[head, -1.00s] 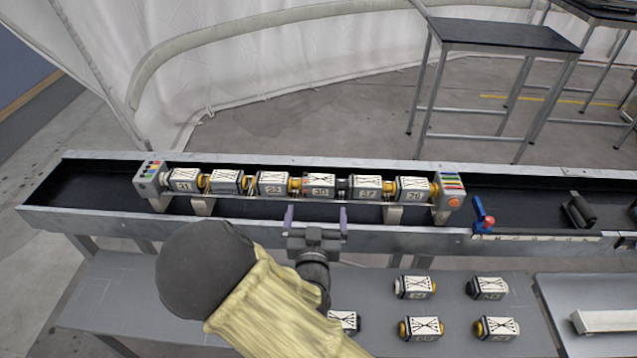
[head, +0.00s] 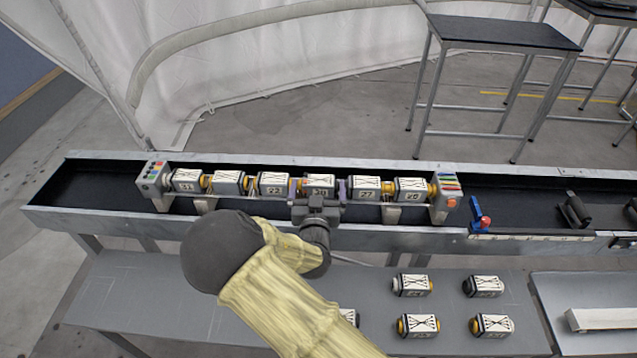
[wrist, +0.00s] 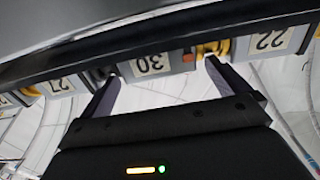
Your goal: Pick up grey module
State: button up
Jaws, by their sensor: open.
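A row of modules with white label plates sits in a holder above the long trough. The module labelled 30 (head: 319,181), also in the wrist view (wrist: 152,64), has a dark grey connector on one side and a yellow one on the other. My gripper (head: 317,190) is open, its two fingers at either end of module 30. In the wrist view, my gripper (wrist: 161,71) has its fingertips near the module's lower edge, with a gap between them. Whether they touch it is unclear.
Module 22 (head: 273,184) and module 27 (head: 366,188) sit close on either side. The holder has grey end blocks (head: 447,193). The metal trough edge (head: 400,237) runs beneath my gripper. Several loose modules lie on the grey lower table (head: 130,295).

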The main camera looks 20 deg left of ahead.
jog(key=shift+w+a, duration=0.1)
jog(key=shift+w, duration=0.35)
jog(key=c, duration=0.9)
jog(key=shift+r+b, duration=0.4)
jog(key=shift+r, duration=4.65)
